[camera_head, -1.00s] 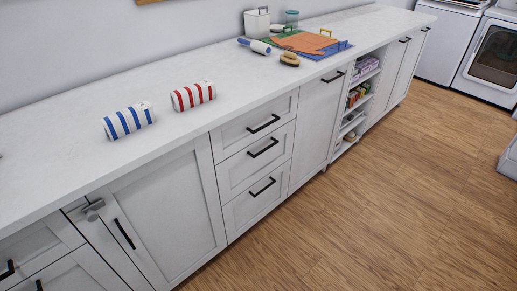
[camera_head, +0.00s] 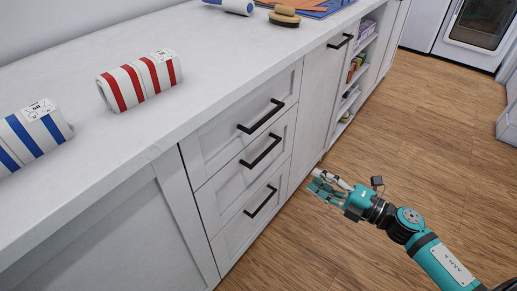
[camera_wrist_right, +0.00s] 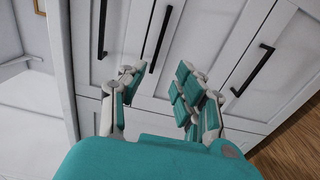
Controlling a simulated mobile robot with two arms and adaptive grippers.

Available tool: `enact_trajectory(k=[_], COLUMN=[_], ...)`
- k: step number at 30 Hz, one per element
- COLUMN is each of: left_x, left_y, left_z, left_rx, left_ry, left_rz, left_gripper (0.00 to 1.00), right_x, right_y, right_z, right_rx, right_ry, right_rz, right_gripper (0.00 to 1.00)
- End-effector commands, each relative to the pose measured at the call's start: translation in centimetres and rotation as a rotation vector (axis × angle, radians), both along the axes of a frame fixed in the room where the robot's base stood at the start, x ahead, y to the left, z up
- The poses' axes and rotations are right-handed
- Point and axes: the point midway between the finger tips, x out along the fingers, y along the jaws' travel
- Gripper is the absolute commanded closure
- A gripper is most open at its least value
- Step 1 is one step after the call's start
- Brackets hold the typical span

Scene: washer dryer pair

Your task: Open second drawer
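The white second drawer (camera_head: 224,196) is the middle one of three stacked drawers and is shut. Its black bar handle (camera_head: 262,150) is clear in the head view, and the same handle (camera_wrist_right: 160,38) shows upright in the turned wrist view. The top drawer (camera_head: 215,137) and bottom drawer (camera_head: 240,236) are shut too. My right gripper (camera_head: 328,186) is in front of the cabinet, to the right of the drawers. In the wrist view the right gripper (camera_wrist_right: 159,84) has its fingers apart, nothing between them, and is not touching a handle. My left gripper is out of view.
The white counter (camera_head: 150,135) holds a red-striped roll (camera_head: 140,82), a blue-striped roll (camera_head: 35,133) and a brush (camera_head: 284,17). Open shelves (camera_head: 352,85) stand right of the drawers. The wooden floor (camera_head: 430,140) in front is clear.

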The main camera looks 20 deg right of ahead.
Motion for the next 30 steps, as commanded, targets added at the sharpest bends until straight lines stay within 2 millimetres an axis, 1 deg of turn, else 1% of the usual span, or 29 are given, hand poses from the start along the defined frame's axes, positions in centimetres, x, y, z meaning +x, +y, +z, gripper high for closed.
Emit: enact_trajectory(k=[5,15,21,25,30], left_x=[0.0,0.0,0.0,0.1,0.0], left_y=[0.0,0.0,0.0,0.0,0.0], left_z=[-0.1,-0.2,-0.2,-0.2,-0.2], left_rx=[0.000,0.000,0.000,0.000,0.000], left_ry=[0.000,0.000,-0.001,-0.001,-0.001], left_rz=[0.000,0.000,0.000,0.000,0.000], left_gripper=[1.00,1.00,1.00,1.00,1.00], right_x=[2.1,8.0,11.1,12.5,13.3], right_y=[1.6,6.1,8.5,9.6,10.3], right_z=[0.2,0.2,0.2,0.1,0.0], right_rx=[0.002,0.005,0.003,0.004,0.004], right_ry=[-0.005,-0.003,-0.001,0.000,0.003], right_rz=[0.000,-0.003,-0.003,-0.004,-0.004], right_gripper=[0.68,0.68,0.68,0.68,0.68])
